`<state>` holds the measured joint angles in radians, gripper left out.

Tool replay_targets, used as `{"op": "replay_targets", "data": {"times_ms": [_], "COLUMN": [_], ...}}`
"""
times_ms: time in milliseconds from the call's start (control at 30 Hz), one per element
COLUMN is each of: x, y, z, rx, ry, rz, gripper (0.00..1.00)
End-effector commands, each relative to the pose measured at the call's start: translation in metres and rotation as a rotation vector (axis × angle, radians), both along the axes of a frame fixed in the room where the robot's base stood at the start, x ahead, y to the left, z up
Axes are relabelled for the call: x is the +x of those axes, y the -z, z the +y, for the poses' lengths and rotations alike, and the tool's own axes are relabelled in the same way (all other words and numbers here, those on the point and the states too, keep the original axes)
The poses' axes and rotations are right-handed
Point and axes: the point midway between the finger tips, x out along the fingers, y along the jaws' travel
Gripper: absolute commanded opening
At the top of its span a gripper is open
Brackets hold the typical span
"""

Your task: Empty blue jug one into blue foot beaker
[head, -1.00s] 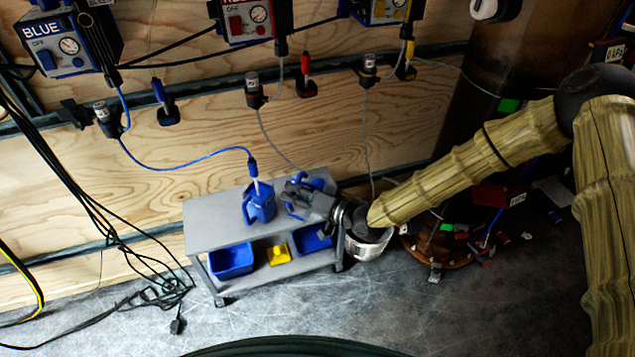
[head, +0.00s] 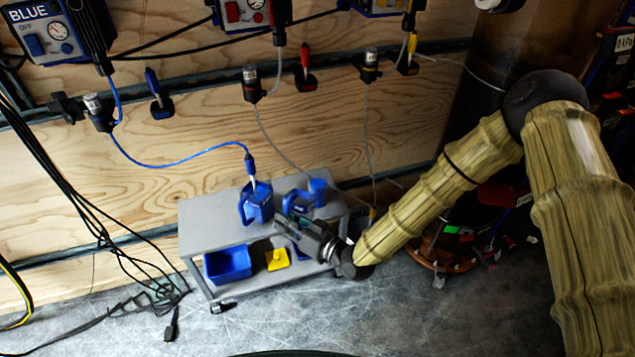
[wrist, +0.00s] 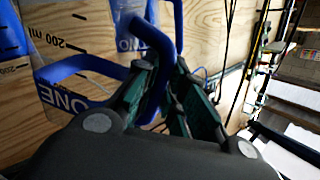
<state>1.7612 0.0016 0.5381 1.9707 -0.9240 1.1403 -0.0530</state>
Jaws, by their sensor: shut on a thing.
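In the head view, a blue jug (head: 257,207) stands on the grey cart with a blue tube's tip in it. My gripper (head: 284,222) is at the cart's front edge, by the second vessel. In the wrist view, my gripper (wrist: 165,95) is shut on a blue handle (wrist: 152,42). Contents are unclear.
Black cables (head: 150,290) lie on the floor at left. Hoses hang from the plywood wall (head: 200,145). Floor in front of the cart is clear.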

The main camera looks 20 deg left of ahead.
Motion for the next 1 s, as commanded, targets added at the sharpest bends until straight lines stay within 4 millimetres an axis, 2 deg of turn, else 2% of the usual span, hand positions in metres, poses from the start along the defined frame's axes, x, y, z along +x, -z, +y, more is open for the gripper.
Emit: {"op": "replay_targets", "data": {"times_ms": [300, 633, 800, 1000], "x": [-0.015, -0.022, -0.022, -0.022], "y": [0.022, 0.037, 0.036, 0.020], "z": [0.004, 0.005, 0.005, 0.005], "rx": [-0.039, -0.072, -0.076, -0.077], "ry": [-0.002, -0.001, 0.000, 0.000], "rz": [-0.201, -0.359, -0.387, -0.392], "gripper": [0.00, 0.00, 0.00, 0.00]}}
